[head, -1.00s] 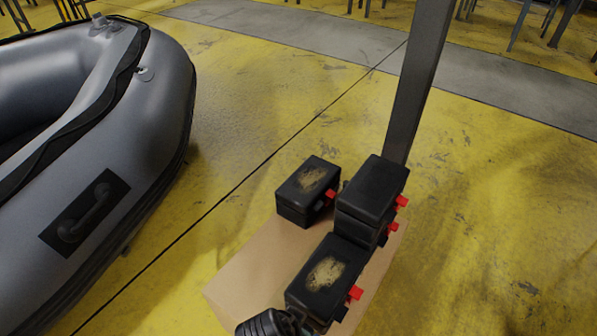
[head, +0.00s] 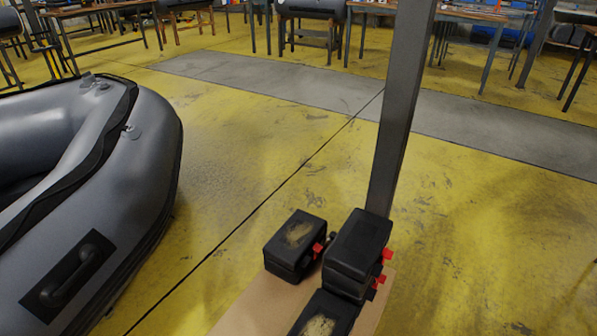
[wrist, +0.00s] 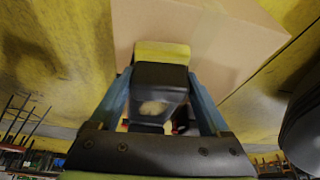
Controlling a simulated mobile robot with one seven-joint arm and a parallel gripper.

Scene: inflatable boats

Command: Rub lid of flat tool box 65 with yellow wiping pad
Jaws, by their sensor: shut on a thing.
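In the wrist view my gripper (wrist: 160,80) has its two blue fingers closed on the yellow wiping pad (wrist: 160,51). The pad's yellow end shows beyond a dark block between the fingers. A pale smudge on a dark surface shows between the fingers, with a bit of red beside it. In the head view several flat black tool boxes with red latches stand together. The left one (head: 295,242) and the front one (head: 322,316) have pale dusty patches on their lids. I can read no number, so I cannot tell which is 65. My gripper is outside the head view.
The boxes stand on a cardboard box (head: 258,308), which also shows in the wrist view (wrist: 235,40). A dark post (head: 400,110) rises right behind them. A grey inflatable boat (head: 130,185) lies at left. Tables stand at the back. The yellow floor at right is clear.

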